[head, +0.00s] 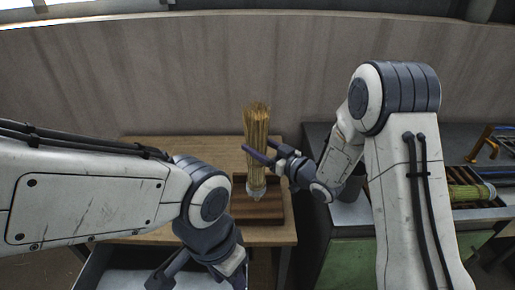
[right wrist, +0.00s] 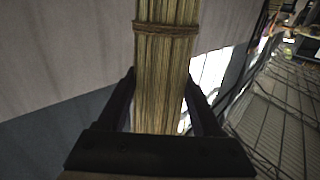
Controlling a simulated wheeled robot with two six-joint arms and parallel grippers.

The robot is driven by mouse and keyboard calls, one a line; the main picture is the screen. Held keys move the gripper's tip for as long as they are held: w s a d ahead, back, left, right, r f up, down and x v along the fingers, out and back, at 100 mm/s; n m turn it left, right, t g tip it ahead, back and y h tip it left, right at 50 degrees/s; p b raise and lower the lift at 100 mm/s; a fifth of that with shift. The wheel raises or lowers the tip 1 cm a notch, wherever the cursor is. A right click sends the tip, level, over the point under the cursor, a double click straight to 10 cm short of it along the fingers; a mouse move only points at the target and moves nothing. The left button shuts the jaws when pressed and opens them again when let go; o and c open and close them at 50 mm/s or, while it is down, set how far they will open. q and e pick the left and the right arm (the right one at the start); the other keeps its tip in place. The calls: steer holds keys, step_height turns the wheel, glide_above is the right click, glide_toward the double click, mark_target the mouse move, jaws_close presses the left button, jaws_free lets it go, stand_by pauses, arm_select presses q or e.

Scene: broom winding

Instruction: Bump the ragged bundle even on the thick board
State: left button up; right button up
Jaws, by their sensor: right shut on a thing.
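The straw bundle (head: 257,123) stands upright over the thick board (head: 266,217), a dark brown slab on the wooden table. Its lower end looks pale, and I cannot tell whether it touches the board. My right gripper (head: 264,157) is shut around the bundle's middle from the right. In the right wrist view the bundle (right wrist: 165,80) runs between the two fingers (right wrist: 163,105), with a twine band around it. My left gripper (head: 200,281) is low at the bottom edge, in front of the table, with its fingers apart and nothing seen between them.
The wooden table (head: 160,151) is otherwise bare where it shows. To the right stands a green-fronted workbench (head: 352,252) with a dark cup (head: 351,188), a tray holding another straw bundle (head: 470,192), and an orange-framed tool (head: 486,143). A plain wall closes the back.

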stand_by(0.4)
steer(key=shift+f+b, duration=2.45)
steer(key=shift+f, duration=0.15)
steer(key=shift+r, duration=0.1)
steer(key=shift+r+p, duration=1.95)
steer(key=shift+r, duration=0.6)
steer(key=shift+f, duration=0.1)
